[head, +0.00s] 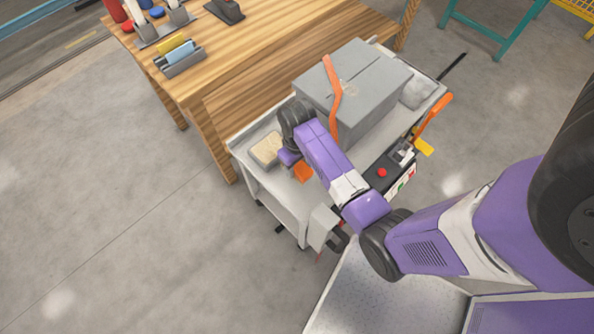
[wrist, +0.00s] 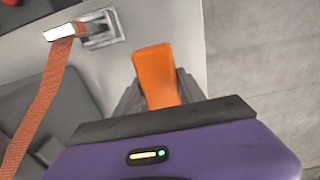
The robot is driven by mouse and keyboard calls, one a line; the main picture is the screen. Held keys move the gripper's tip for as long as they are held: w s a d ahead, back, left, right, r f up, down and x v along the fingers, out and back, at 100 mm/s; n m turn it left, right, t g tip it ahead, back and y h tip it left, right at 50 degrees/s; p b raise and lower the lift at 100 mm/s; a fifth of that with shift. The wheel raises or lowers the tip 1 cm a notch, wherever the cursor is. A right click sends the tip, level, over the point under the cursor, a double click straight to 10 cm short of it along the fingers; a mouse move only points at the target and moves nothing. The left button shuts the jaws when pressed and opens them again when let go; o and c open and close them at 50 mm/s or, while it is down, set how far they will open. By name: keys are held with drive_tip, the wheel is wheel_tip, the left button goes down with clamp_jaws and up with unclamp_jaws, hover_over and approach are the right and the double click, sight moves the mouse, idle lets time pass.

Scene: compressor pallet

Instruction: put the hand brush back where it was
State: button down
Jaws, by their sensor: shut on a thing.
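My gripper (head: 290,158) is at the end of my purple arm, low over the left part of the grey cart top. It is shut on an orange piece, taken to be the hand brush (head: 303,172). In the wrist view the orange hand brush (wrist: 155,72) stands up between the dark fingers. Only this smooth orange part shows; bristles cannot be made out. Whether the brush touches the cart top is not clear.
The cart (head: 240,146) carries a tan block (head: 267,150) left of my gripper and a large grey box (head: 365,70) with an orange strap (head: 334,100). A strap buckle (wrist: 98,28) shows close by. A wooden workbench (head: 262,55) stands behind.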

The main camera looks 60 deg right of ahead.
drive_tip(key=shift+f, duration=2.45)
drive_tip(key=shift+f, duration=0.15)
drive_tip(key=c, duration=0.7)
unclamp_jaws()
